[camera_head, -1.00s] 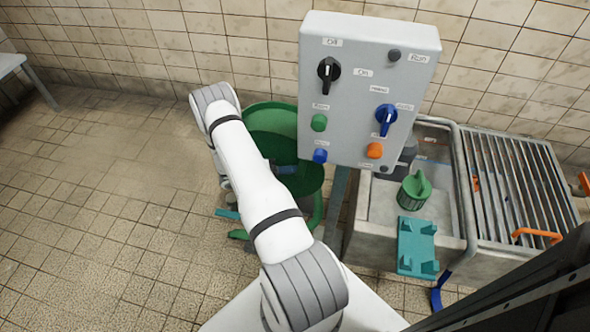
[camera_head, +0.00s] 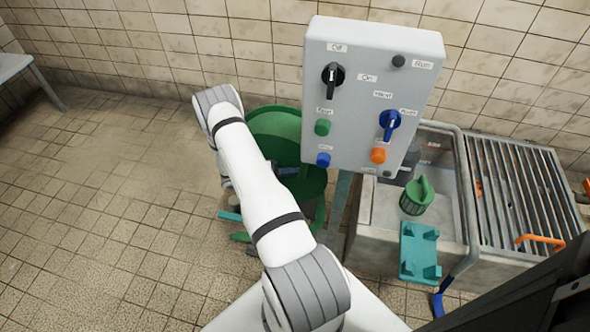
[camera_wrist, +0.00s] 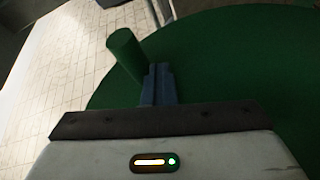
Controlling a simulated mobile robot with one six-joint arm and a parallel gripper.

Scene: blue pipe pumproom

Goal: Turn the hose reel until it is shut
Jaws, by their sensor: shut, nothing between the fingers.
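The green hose reel (camera_head: 274,124) stands on the floor left of the control panel, partly hidden behind my white arm. In the wrist view its large green disc (camera_wrist: 235,60) fills the right side, and a green cylindrical handle (camera_wrist: 125,53) sticks out near the disc's left edge. My gripper (camera_wrist: 159,70) has its dark blue-grey fingers together and empty. The fingertips are right beside the handle, on its right side. I cannot tell whether they touch it. In the head view the gripper is mostly hidden by my arm.
A grey control panel (camera_head: 368,95) with knobs and buttons stands close right of the reel. Further right is a stone basin (camera_head: 448,215) with a green strainer (camera_head: 416,196), a teal bracket (camera_head: 420,250) and a metal grate (camera_head: 515,185). The tiled floor at left is open.

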